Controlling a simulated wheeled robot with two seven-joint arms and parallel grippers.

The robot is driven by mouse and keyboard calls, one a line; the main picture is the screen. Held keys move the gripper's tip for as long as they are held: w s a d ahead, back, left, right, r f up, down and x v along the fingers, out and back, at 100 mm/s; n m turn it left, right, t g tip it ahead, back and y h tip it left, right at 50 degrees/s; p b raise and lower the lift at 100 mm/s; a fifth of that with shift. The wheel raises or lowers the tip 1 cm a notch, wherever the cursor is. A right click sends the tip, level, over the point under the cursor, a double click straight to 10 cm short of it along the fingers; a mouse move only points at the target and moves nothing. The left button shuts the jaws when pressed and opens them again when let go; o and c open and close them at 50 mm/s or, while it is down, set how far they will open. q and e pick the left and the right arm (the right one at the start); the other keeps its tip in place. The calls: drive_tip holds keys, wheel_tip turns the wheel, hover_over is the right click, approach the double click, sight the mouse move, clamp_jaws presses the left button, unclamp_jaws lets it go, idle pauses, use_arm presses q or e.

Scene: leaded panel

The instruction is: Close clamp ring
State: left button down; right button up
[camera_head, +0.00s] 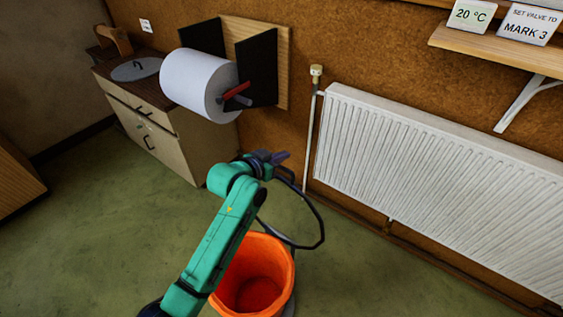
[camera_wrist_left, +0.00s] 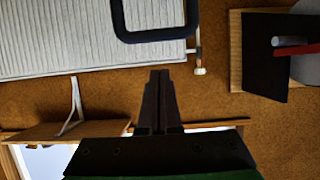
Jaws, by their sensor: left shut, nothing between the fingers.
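I cannot pick out a clamp ring for certain. A dark curved loop (camera_head: 322,232) hangs beside my left gripper (camera_head: 281,158); I cannot tell whether it is a separate thing or part of my arm. A dark rounded frame (camera_wrist_left: 155,36) crosses the top of the left wrist view, in front of the radiator. My left gripper is shut and empty in the left wrist view (camera_wrist_left: 160,76), its fingers together and apart from the wall. My right gripper is not in view.
A white radiator (camera_head: 430,160) with a valve (camera_head: 316,71) lines the wall. An orange bucket (camera_head: 286,270) stands below my arm. A white roll (camera_head: 195,80) hangs on a black holder with a red bar (camera_head: 237,90), above a cabinet (camera_head: 170,145). A shelf (camera_head: 490,45) carries signs.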

sight(282, 168)
use_arm(q)
wheel_tip(282, 168, down, 3)
drive_tip(key=shift+w+d+f+p, duration=0.1)
drive_tip(key=shift+p, duration=1.1)
drive_tip(key=shift+s, duration=0.2)
drive_tip(key=shift+f, duration=0.1)
drive_tip(key=shift+w+f, duration=0.1)
